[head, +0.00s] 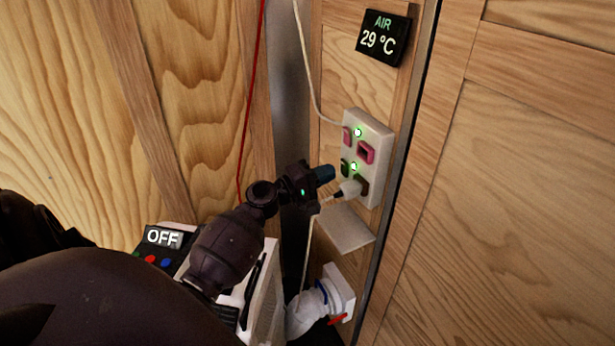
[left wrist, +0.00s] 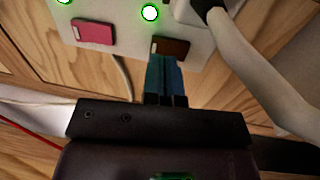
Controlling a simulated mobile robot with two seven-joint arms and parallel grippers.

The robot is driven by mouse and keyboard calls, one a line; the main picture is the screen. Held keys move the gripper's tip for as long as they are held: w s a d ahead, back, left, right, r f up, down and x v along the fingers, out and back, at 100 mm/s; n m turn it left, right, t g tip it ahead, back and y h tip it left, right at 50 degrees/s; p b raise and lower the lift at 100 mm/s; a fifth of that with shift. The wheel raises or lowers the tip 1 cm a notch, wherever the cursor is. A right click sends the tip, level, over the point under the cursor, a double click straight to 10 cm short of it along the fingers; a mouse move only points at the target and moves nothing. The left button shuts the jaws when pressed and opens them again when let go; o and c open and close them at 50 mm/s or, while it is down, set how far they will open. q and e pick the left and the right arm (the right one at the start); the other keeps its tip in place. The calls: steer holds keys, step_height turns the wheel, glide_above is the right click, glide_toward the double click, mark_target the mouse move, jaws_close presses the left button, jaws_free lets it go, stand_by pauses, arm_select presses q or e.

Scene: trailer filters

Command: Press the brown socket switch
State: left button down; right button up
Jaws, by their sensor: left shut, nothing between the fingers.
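The white socket panel (head: 377,133) is on the wood wall in the head view. Its brown switch (left wrist: 170,47) shows in the wrist view, beside a green light (left wrist: 150,12); in the head view the switch looks small and dark (head: 345,167). My left gripper (head: 326,174) is shut and empty, its blue fingertips pointing at the panel. In the left wrist view the fingertips (left wrist: 165,68) are right at the brown switch's lower edge; I cannot tell whether they touch it. My right gripper is not in view.
A pink switch (left wrist: 93,33) sits on the same panel. A white plug (head: 350,188) with a cable is in the lower socket, close to my fingers. Below are a small white shelf (head: 345,228) and a white pipe fitting (head: 338,291). A box reading OFF (head: 163,237) stands left.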

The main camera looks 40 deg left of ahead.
mark_target(344, 168)
arm_select(q)
steer(key=shift+x, duration=1.25)
